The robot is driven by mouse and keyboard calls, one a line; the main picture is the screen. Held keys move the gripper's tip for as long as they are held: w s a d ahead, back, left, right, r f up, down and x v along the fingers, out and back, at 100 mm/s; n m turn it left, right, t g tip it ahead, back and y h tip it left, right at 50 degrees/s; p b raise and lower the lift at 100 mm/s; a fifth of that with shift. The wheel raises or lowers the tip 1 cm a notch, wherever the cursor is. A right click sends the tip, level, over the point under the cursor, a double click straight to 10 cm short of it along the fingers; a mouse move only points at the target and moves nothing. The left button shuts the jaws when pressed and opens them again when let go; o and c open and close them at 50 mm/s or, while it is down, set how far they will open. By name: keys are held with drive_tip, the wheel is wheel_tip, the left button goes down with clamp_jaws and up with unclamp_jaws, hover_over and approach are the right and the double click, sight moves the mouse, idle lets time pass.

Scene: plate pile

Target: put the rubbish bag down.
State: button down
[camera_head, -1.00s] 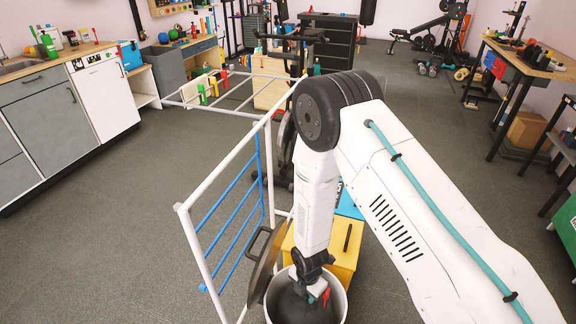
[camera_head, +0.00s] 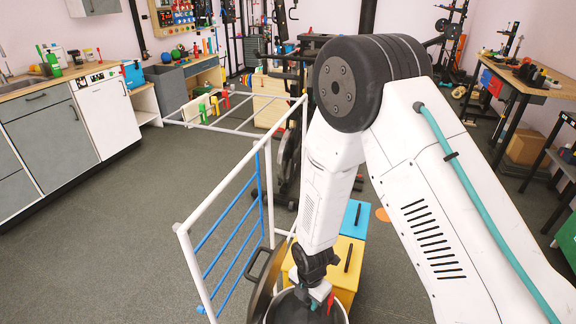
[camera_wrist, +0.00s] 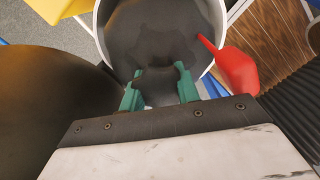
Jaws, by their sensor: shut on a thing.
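The rubbish bag (camera_head: 288,309) is a dark grey sack inside a round white bin (camera_wrist: 99,30). In the wrist view the bag (camera_wrist: 150,30) shows within the bin's rim. My gripper (camera_wrist: 158,88) has teal fingers closed on the bag's dark gathered top. In the head view my gripper (camera_head: 320,293) points down at the bin, close to its rim. A red piece (camera_wrist: 237,70) sticks out beside the fingers over the rim; I cannot tell whether it belongs to the bag. The bag's underside is hidden.
A dark round disc with a handle (camera_head: 262,280) stands left of the bin, beside a white rack with blue bars (camera_head: 232,233). A yellow box (camera_head: 343,262) and a blue box (camera_head: 356,218) stand behind the bin. Open floor (camera_head: 120,235) lies to the left.

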wheel_tip(320, 180, down, 17)
drive_tip(key=shift+m, duration=0.5)
drive_tip(key=r, duration=0.3)
drive_tip(key=w+r, duration=0.1)
drive_tip(key=r, duration=0.6)
drive_tip(key=shift+w+a+r, duration=0.1)
drive_tip(key=shift+w+r, duration=0.1)
drive_tip(key=shift+r, duration=0.05)
drive_tip(key=shift+w+r, duration=0.3)
drive_tip(key=shift+r, duration=0.4)
drive_tip(key=shift+f+m, duration=0.15)
drive_tip(key=shift+m, duration=0.15)
